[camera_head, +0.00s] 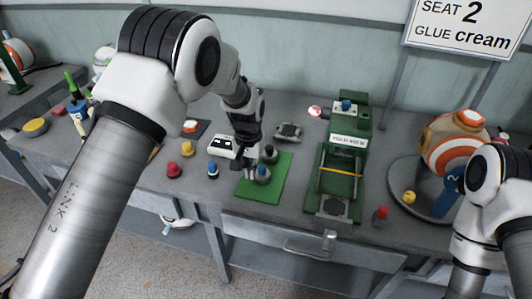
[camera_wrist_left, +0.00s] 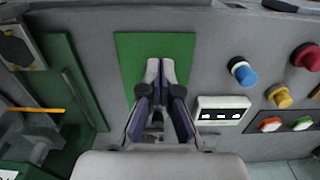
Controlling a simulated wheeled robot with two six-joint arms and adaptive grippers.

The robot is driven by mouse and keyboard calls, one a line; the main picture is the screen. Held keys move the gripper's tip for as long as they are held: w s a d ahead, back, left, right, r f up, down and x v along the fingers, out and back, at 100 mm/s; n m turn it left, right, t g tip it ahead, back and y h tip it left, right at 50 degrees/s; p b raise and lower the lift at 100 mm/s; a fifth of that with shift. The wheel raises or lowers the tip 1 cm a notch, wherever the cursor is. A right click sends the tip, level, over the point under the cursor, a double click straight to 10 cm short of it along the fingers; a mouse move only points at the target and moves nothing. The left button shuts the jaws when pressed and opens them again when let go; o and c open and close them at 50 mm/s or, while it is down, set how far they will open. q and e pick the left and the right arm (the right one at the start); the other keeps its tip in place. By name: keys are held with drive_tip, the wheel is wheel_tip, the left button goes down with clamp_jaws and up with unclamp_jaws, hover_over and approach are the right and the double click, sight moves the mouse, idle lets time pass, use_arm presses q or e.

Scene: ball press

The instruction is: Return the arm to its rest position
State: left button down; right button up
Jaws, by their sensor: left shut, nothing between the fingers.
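My left arm reaches in from the left in the head view, over the table (camera_head: 335,208). My left gripper (camera_head: 250,176) points down above the green mat (camera_head: 270,190), its fingers shut with nothing between them. In the left wrist view the closed fingertips (camera_wrist_left: 161,64) lie over the mat (camera_wrist_left: 128,50), which shows no object on its visible part. My right arm shows at the right edge of the head view, and its gripper is out of the picture.
A green press (camera_head: 345,145) stands right of the mat. Red (camera_head: 174,170), yellow (camera_head: 187,148) and blue (camera_head: 212,170) knobs stand to the left. A round tray (camera_head: 398,180) holds an orange and white ball (camera_head: 455,145) at the right.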

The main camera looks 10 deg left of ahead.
use_arm(q)
drive_tip(key=s+a+f+n+g, duration=0.1)
drive_tip(key=s+a+f+g, duration=0.1)
drive_tip(key=s+f, duration=0.65)
drive_tip(key=s+a+f+g, duration=0.2)
drive_tip(key=s+f, duration=0.5)
drive_tip(key=s, duration=0.2)
drive_tip(key=s+a+f+t, duration=0.1)
drive_tip(key=s+t, duration=0.1)
drive_tip(key=s, duration=0.7)
drive_tip(key=s+a+f+t, duration=0.1)
drive_tip(key=s+f+t, duration=0.1)
drive_tip(key=s, duration=0.7)
drive_tip(key=shift+a+f, duration=0.25)
drive_tip(key=shift+a, duration=0.05)
drive_tip(key=shift+s, duration=0.1)
